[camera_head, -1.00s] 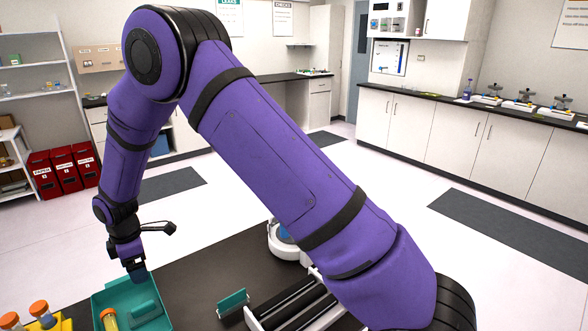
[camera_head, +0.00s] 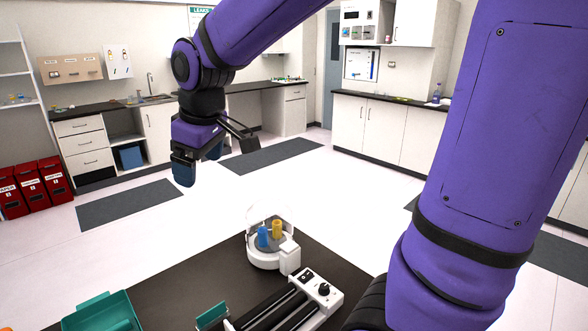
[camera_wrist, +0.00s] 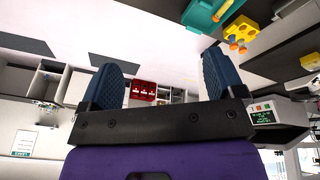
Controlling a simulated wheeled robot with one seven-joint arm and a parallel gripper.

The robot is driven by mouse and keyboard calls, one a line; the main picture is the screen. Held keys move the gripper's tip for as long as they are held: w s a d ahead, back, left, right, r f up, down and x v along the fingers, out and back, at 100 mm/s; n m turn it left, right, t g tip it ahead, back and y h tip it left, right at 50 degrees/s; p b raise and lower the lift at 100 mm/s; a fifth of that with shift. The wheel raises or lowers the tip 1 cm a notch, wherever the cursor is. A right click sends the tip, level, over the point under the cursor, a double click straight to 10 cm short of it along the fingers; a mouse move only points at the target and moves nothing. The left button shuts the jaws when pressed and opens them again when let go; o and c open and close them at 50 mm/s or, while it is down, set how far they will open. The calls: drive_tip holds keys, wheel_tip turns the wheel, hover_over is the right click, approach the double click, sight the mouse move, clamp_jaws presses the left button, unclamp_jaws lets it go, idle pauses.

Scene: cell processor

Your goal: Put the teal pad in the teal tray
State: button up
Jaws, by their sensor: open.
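The teal tray (camera_head: 98,300) is at the bottom left of the head view, on the dark table and cut off by the frame edge. In the wrist view the teal tray (camera_wrist: 200,18) is at the top, with an orange-capped tube in it. A teal block like the pad lay in the tray earlier; now I cannot clearly make it out. A small upright teal piece (camera_head: 212,315) stands beside the roller device. My gripper (camera_head: 196,172) is raised, beyond and above the tray. In the wrist view my gripper (camera_wrist: 160,82) is open, with nothing between its fingers.
A white round device (camera_head: 264,255) with blue and yellow tubes stands on the table. The roller device (camera_head: 285,305) is in front of it. A yellow rack (camera_wrist: 240,33) with orange-capped tubes is near the tray. Red bins (camera_head: 35,186) stand far left. Open floor lies beyond the table.

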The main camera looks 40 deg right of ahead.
drive_tip(key=s+d+r+m+t, duration=0.1)
drive_tip(key=s+d+m, duration=0.2)
drive_tip(key=s, duration=0.6)
drive_tip(key=s+d+r+m, duration=0.1)
drive_tip(key=s+d+m, duration=0.2)
drive_tip(key=s, duration=0.6)
drive_tip(key=shift+s+d+r+m+t+h, duration=0.2)
drive_tip(key=shift+d+m+t+h, duration=0.1)
drive_tip(key=shift+d+t, duration=0.1)
